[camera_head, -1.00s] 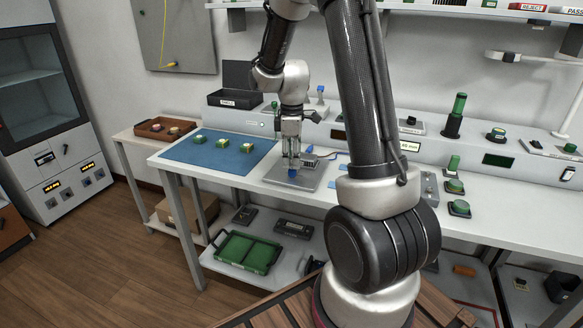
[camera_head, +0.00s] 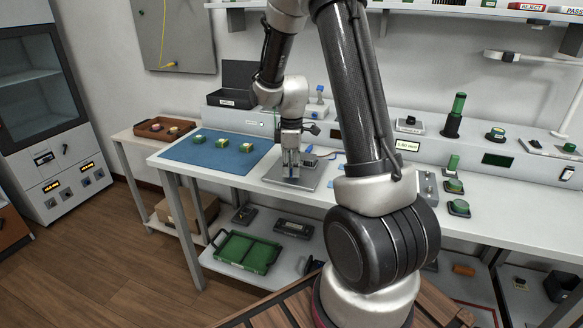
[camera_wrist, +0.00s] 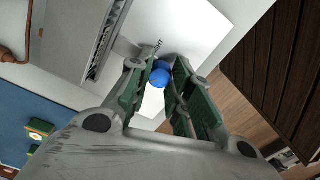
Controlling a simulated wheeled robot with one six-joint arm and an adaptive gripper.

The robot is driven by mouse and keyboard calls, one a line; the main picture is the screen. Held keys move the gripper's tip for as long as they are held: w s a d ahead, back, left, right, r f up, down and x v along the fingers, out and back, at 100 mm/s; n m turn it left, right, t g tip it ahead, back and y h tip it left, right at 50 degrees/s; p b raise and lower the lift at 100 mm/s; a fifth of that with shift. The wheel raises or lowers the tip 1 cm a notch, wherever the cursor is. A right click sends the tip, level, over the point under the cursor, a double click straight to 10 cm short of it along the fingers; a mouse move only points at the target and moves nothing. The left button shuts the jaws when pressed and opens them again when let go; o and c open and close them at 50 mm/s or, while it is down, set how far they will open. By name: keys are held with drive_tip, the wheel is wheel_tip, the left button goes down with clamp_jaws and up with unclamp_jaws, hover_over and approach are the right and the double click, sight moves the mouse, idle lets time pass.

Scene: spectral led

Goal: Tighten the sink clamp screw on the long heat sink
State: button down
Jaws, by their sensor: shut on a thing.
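The sink clamp screw has a round blue knob (camera_wrist: 159,76) and what looks like a thin threaded shank beyond it. My gripper (camera_wrist: 166,70) is shut on the blue knob, which sits between the fingertips. In the head view my gripper (camera_head: 291,172) points down over a light grey plate (camera_head: 312,180) on the bench; there the fingers mostly hide the knob. A long ribbed grey piece (camera_wrist: 101,42), apparently the long heat sink, lies beside the knob in the wrist view. Its contact with the clamp cannot be made out.
A blue mat (camera_head: 205,158) with several green-and-yellow parts lies left of the plate. A black bin (camera_head: 231,98) stands behind. My own arm covers the bench's middle.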

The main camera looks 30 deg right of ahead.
drive_tip(key=shift+m, duration=0.3)
drive_tip(key=m, duration=0.4)
drive_tip(key=shift+m, duration=0.4)
drive_tip(key=m, duration=0.9)
drive_tip(key=shift+m, duration=2.7)
drive_tip(key=shift+w, duration=0.1)
drive_tip(key=c, duration=1.3)
unclamp_jaws()
drive_tip(key=shift+o, duration=0.2)
